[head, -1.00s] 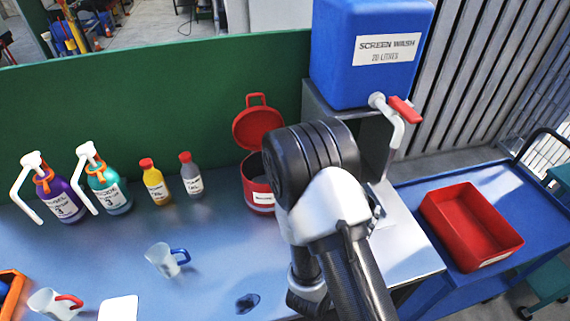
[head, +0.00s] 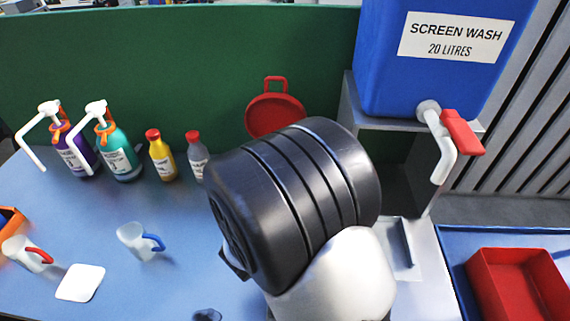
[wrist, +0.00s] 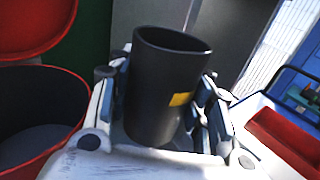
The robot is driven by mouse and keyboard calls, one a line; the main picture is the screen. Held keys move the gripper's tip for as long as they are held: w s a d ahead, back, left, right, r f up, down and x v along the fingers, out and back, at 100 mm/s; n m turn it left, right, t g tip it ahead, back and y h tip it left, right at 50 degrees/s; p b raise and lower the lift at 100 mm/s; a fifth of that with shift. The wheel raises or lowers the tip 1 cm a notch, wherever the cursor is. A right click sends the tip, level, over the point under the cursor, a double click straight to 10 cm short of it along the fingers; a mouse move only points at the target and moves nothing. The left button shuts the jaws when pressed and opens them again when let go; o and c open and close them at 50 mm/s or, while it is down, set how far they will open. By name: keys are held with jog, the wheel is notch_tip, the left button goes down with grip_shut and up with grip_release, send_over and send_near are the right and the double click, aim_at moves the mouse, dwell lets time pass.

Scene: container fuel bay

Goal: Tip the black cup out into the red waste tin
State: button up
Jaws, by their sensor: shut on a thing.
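My gripper (wrist: 160,100) is shut on the black cup (wrist: 165,95), with a finger on each side of it. The cup has a yellow mark and looks about upright, mouth up; its contents cannot be seen. The red waste tin (wrist: 45,95) stands open to the left of the cup in the wrist view, with a dark grey inside. The cup is beside it, not over its mouth. The tin's raised red lid (head: 275,113) shows in the head view, where my arm hides the tin's body, the gripper and the cup.
Bottles (head: 160,158) and pump bottles (head: 118,150) stand along the green panel (head: 180,60). A blue-handled jug (head: 135,240) and red-handled jug (head: 22,252) stand at left. The blue screen wash tank (head: 440,60) with its red-handled tap is right. A red tray (head: 510,285) lies far right.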

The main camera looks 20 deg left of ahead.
jog(key=shift+a+r, duration=0.1)
jog(key=shift+a, duration=0.3)
jog(key=shift+a+r+n+p, duration=0.4)
jog(key=shift+a+n+p, duration=0.05)
jog(key=shift+n+p, duration=0.6)
jog(key=r+n+p, duration=0.1)
jog(key=a+r+n+p, duration=0.1)
jog(key=shift+w+r+p, duration=0.1)
jog(key=shift+r+p, duration=0.05)
jog(key=shift+p, duration=0.25)
jog(key=shift+w+a+r+n+t+y+p, duration=0.15)
jog(key=shift+a+n+t+p, duration=0.35)
jog(key=shift+n, duration=1.2)
jog(key=shift+w+a+f+n+t+y+p, duration=0.1)
jog(key=shift+a+n+p, duration=0.45)
jog(key=shift+n, duration=1.2)
jog(key=shift+w+a+r+n+t+y+p, duration=0.1)
jog(key=shift+a+n+t+y+p, duration=0.15)
jog(key=shift+n+p, duration=1)
